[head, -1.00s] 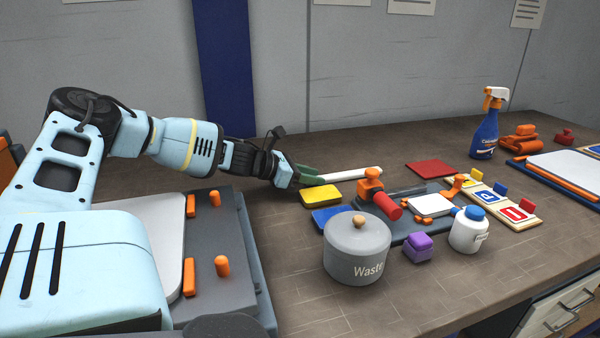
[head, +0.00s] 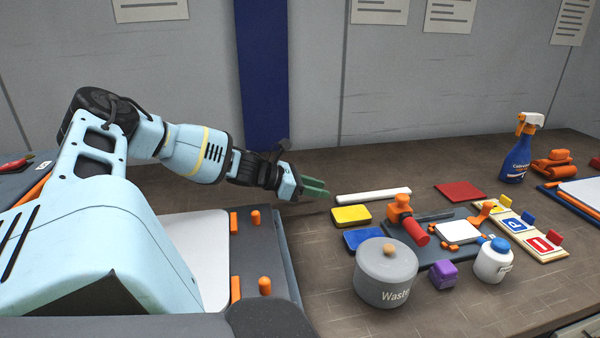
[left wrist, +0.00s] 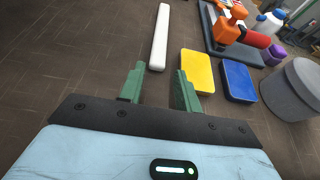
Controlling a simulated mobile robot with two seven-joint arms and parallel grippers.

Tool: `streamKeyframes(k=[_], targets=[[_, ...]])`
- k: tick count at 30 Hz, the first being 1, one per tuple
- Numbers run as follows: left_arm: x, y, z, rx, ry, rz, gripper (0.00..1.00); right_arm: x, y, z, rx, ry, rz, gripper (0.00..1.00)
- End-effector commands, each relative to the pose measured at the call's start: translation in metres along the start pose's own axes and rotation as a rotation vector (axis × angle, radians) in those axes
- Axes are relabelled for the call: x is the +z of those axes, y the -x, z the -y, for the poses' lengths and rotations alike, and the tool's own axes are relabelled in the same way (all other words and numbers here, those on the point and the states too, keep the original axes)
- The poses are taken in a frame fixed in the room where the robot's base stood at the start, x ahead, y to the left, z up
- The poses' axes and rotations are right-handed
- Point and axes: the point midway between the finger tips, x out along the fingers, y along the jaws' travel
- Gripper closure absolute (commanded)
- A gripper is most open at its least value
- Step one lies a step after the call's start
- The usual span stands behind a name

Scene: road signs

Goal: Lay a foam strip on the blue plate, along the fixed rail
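A long white strip (head: 373,196), which looks like the foam strip, lies flat on the brown bench behind the yellow block. In the left wrist view the strip (left wrist: 160,35) lies ahead of the fingers, its near end close to the gap between them. My left gripper (head: 315,188) is left of the strip's near end. Its green fingers (left wrist: 160,72) are apart with nothing between them. A flat blue piece (head: 363,240) lies in front of the yellow block (head: 351,215); I cannot tell whether it is the blue plate. A blue-edged board (head: 553,197) with orange rails is partly visible at far right. My right gripper is out of view.
A grey waste pot (head: 386,278), a purple block (head: 443,275) and a white jar (head: 493,262) stand in front. A dark fixture with an orange clamp (head: 403,210) stands right of the yellow block. A red sheet (head: 459,191) and spray bottle (head: 520,150) are farther back.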

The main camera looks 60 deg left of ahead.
Motion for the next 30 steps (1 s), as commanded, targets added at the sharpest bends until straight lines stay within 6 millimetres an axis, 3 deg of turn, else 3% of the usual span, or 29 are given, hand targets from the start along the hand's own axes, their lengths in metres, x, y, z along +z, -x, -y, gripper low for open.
streamKeyframes(k=[9,17,20,21,25,30], targets=[[0.001,0.033,0.0,0.002,0.0,0.001,0.67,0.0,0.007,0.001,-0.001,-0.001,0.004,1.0],[0.0,0.041,0.0,0.002,0.001,0.001,0.67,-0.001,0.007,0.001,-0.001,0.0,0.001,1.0],[0.002,0.041,0.0,0.002,0.001,0.003,0.55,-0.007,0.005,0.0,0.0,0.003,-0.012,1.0],[0.005,0.042,0.0,0.002,0.0,0.006,0.5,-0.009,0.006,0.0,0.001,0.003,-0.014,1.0],[0.031,0.052,-0.001,0.006,-0.007,0.032,0.49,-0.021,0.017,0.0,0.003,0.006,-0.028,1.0],[0.102,0.081,-0.001,0.015,-0.029,0.112,0.49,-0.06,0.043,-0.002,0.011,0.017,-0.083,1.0]])
